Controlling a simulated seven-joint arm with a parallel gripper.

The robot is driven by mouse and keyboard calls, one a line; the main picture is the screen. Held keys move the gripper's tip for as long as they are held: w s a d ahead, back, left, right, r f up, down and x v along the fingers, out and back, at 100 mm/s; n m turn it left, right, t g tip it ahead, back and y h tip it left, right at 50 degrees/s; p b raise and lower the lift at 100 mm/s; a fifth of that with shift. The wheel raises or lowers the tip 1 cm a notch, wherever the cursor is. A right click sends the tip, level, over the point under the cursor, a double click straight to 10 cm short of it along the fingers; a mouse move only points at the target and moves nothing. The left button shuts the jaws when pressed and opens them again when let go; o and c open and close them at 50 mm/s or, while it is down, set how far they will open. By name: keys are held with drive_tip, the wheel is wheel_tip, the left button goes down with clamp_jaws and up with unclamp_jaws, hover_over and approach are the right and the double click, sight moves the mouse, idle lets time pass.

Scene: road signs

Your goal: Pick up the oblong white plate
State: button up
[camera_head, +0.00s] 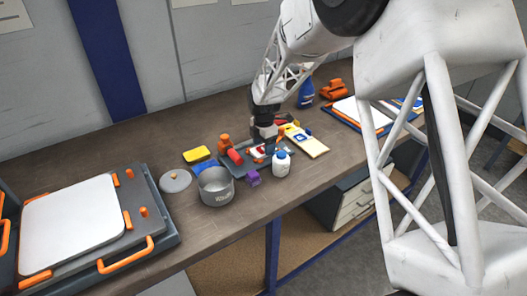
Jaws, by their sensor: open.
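A pale, cream-white oblong plate (313,147) lies on the workbench, with a yellow part and a small blue square sign at its upper end. It may be the oblong white plate, but I cannot be sure. My gripper (264,141) hangs low over the bench, just left of this plate, among small red, white and orange items. My gripper is open. Its fingertips are small and partly hidden by the clutter, and I cannot tell whether they touch anything.
A dark case with a white panel (72,225) fills the left end. Another white panel (362,114) lies at right. The workbench (235,215) is bare along its front.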

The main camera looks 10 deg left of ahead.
drive_tip(key=shift+f, duration=0.85)
drive_tip(key=c, duration=0.6)
drive_tip(key=shift+o, duration=0.2)
drive_tip(key=shift+r, duration=0.1)
wheel_tip(320, 180, up, 10)
idle(0.6)
